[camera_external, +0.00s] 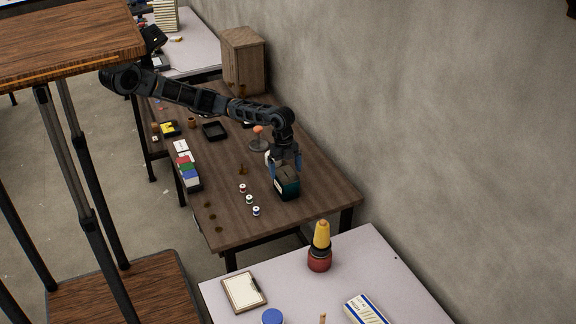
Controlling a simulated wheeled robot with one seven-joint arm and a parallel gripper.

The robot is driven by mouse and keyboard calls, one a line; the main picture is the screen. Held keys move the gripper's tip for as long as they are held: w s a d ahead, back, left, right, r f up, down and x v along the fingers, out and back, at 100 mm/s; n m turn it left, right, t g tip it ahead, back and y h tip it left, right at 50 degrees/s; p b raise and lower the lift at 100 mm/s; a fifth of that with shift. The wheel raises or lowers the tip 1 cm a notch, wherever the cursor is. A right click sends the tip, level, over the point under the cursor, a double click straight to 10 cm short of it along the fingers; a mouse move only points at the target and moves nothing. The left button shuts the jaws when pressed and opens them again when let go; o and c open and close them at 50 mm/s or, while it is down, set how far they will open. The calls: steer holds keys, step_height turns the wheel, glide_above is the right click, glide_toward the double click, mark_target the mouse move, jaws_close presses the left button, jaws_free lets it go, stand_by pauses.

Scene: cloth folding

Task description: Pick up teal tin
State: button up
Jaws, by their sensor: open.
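The teal tin (289,190) is a dark box with a teal side, standing on the brown wooden table (317,207) near its right end. My gripper (285,170) points down right at the tin's top from above. It is open; its fingers look close to or around the tin's upper part. The picture is too small to tell whether they touch it.
Several small spools (249,199) stand left of the tin. A row of colored boxes (187,165) lies along the table's left edge. A black tray (214,131) and an orange-topped stand (258,138) are farther back. A grey wall (450,120) runs along the right.

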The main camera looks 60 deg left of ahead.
mark_target(287, 180)
steer(key=f, duration=0.4)
steer(key=f+p, duration=0.1)
steer(key=shift+d+f, duration=0.35)
steer(key=shift+f, duration=0.05)
steer(key=shift+w, duration=0.1)
steer(key=c, duration=1.1)
steer(key=shift+r, duration=0.1)
steer(key=shift+c, duration=0.2)
